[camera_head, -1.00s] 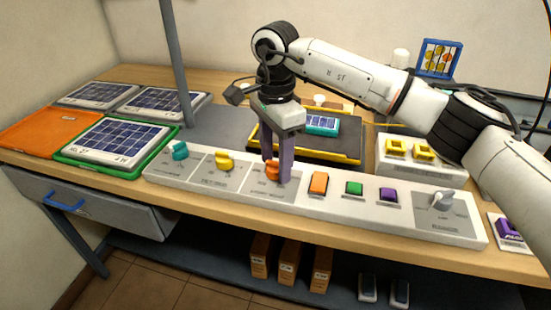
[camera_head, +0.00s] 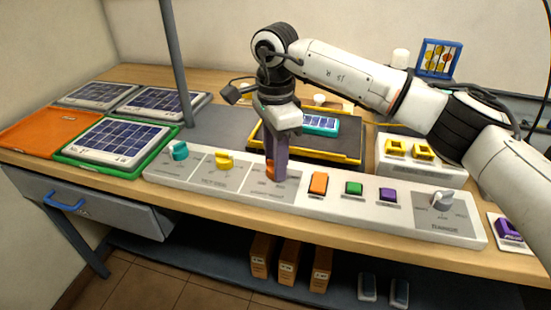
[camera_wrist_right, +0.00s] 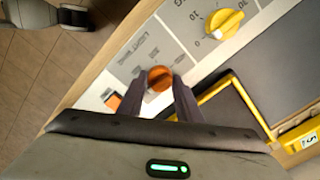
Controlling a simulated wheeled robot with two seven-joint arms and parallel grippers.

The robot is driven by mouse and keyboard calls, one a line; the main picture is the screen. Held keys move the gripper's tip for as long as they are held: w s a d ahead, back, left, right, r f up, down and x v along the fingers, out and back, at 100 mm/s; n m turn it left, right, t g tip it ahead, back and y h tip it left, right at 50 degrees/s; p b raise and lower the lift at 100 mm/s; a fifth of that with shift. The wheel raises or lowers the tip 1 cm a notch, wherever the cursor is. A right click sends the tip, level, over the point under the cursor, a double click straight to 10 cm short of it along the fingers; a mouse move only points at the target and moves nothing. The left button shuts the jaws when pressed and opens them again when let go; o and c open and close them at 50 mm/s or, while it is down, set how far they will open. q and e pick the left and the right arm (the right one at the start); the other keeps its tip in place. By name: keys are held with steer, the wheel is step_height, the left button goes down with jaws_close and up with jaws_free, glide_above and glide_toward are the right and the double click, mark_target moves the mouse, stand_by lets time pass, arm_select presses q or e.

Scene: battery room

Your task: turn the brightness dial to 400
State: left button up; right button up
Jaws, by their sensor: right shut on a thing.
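The white control panel (camera_head: 317,207) lies along the front of the table. An orange dial (camera_head: 270,170) sits on its third grey plate from the left; it also shows in the right wrist view (camera_wrist_right: 159,78), with a label beside it too blurred to read surely. My right gripper (camera_head: 276,176) points down over this dial and is shut on it, one finger on each side (camera_wrist_right: 159,88). The fingers hide much of the dial in the head view, and its setting cannot be read. My left gripper is not in view.
Left of the orange dial are a yellow dial (camera_head: 225,160) and a teal dial (camera_head: 180,151). Right of it are orange (camera_head: 318,184), green (camera_head: 354,188) and purple (camera_head: 388,195) buttons and a grey knob (camera_head: 442,201). A yellow-edged black tray (camera_head: 343,155) lies behind.

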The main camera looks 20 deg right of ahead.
steer(key=m, duration=0.8)
steer(key=shift+m+p, duration=0.35)
steer(key=shift+m, duration=0.05)
steer(key=m, duration=0.4)
steer(key=shift+m, duration=0.3)
steer(key=m, duration=0.4)
steer(key=shift+m, duration=0.3)
steer(key=m, duration=0.3)
steer(key=shift+m+p, duration=0.3)
steer(key=shift+p, duration=0.05)
steer(key=m, duration=0.9)
steer(key=shift+p, duration=0.35)
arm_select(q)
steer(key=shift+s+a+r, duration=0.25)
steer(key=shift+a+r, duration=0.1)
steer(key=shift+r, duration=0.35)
arm_select(e)
steer(key=shift+m, duration=1.9)
